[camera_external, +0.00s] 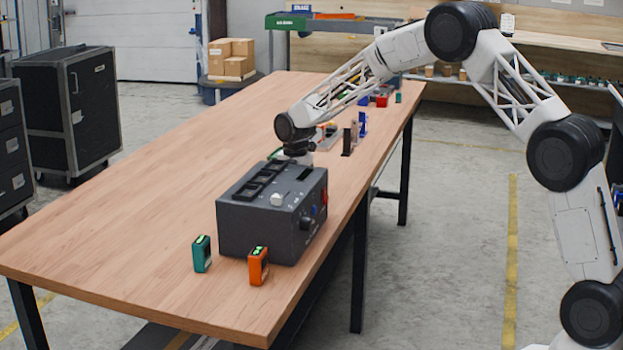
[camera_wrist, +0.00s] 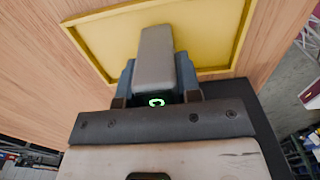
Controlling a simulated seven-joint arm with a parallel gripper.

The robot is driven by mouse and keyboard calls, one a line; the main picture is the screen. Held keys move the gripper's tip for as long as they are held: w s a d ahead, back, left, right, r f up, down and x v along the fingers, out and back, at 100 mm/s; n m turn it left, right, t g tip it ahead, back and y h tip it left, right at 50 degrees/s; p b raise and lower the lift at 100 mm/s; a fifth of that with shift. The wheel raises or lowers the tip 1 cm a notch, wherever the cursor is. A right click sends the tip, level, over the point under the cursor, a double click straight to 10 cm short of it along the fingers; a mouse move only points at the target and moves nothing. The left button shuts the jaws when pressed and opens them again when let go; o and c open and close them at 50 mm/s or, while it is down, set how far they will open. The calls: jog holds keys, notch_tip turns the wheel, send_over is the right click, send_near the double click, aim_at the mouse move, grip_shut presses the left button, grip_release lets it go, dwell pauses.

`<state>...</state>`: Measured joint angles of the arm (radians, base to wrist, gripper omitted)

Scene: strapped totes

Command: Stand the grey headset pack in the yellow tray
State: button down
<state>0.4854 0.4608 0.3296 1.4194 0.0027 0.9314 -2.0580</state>
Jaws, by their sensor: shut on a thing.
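The grey headset pack (camera_wrist: 156,55) is between the two blue-grey fingers of my gripper (camera_wrist: 157,78) in the wrist view. My gripper is shut on it. A green glowing mark shows at the near end of the pack. The yellow tray (camera_wrist: 100,40) lies beyond the pack in the wrist view, and the pack overlaps its near side. I cannot tell whether the pack touches the tray floor. In the external view my wrist is low behind the dark box, which hides my fingers, the pack and the tray.
A dark box with slots and knobs (camera_external: 255,225) stands on the wooden table (camera_external: 150,200). A teal pack (camera_external: 202,254) and an orange pack (camera_external: 258,266) stand in front of it. Several small items line the table's far right side. The table's left half is clear.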

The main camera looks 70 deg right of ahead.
jog(key=shift+c, duration=1.6)
grip_release()
jog(key=shift+r, duration=0.15)
jog(key=shift+r, duration=4.4)
